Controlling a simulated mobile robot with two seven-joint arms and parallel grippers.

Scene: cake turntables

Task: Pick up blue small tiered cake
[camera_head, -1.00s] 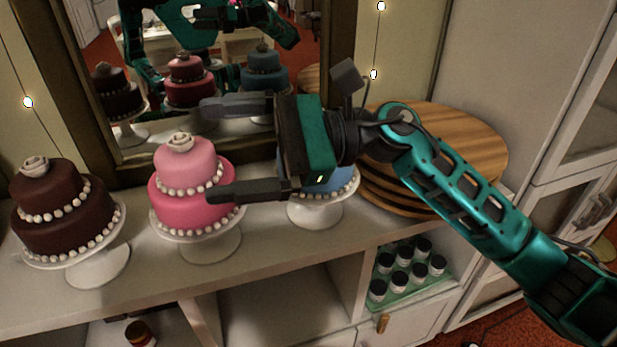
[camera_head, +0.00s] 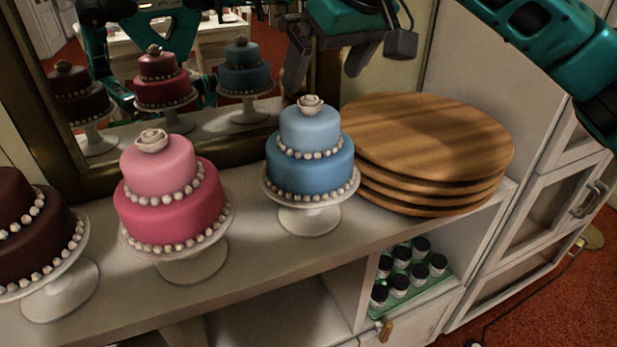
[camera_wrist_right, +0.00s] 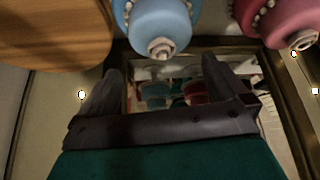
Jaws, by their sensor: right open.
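The blue small tiered cake (camera_head: 312,158) stands upright on a white pedestal stand (camera_head: 309,219), with pearl borders and a white rose on top. My right gripper (camera_head: 325,80) is open and empty, above and behind the cake in the head view. In the right wrist view, the blue cake (camera_wrist_right: 158,25) is at the top middle, beyond the two spread fingers of the right gripper (camera_wrist_right: 158,82), and apart from them. My left gripper does not show directly.
A pink cake (camera_head: 168,195) and a brown cake (camera_head: 35,235) stand left of the blue one. Stacked round wooden boards (camera_head: 430,140) sit close on its right. A framed mirror (camera_head: 100,178) is behind. Small jars (camera_head: 405,270) fill a cubby below.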

